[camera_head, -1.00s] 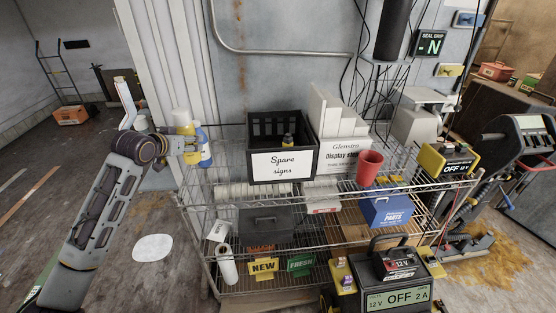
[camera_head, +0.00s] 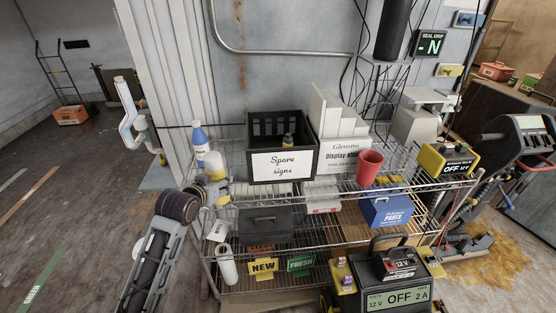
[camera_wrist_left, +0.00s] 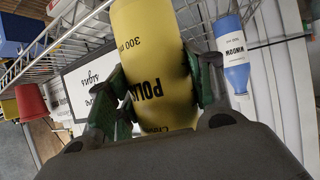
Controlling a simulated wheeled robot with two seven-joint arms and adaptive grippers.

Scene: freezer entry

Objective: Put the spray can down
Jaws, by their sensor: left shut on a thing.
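The spray can (camera_head: 214,166), yellow with a pale top, is near the front left corner of the wire rack's top shelf (camera_head: 330,189). My left gripper (camera_head: 216,188) is shut on it. In the left wrist view the yellow can (camera_wrist_left: 152,60) with black lettering sits between the green-padded fingers of the gripper (camera_wrist_left: 158,95). The can looks roughly upright in the head view. Its base is hidden, so I cannot tell whether it touches the shelf. My right gripper is not in view.
A blue-and-white window cleaner bottle (camera_head: 199,145) stands behind the can. A black "Spare signs" crate (camera_head: 250,135), a white display box (camera_head: 342,158) and a red cup (camera_head: 369,167) stand to the right. Bare wire shows between can and crate.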

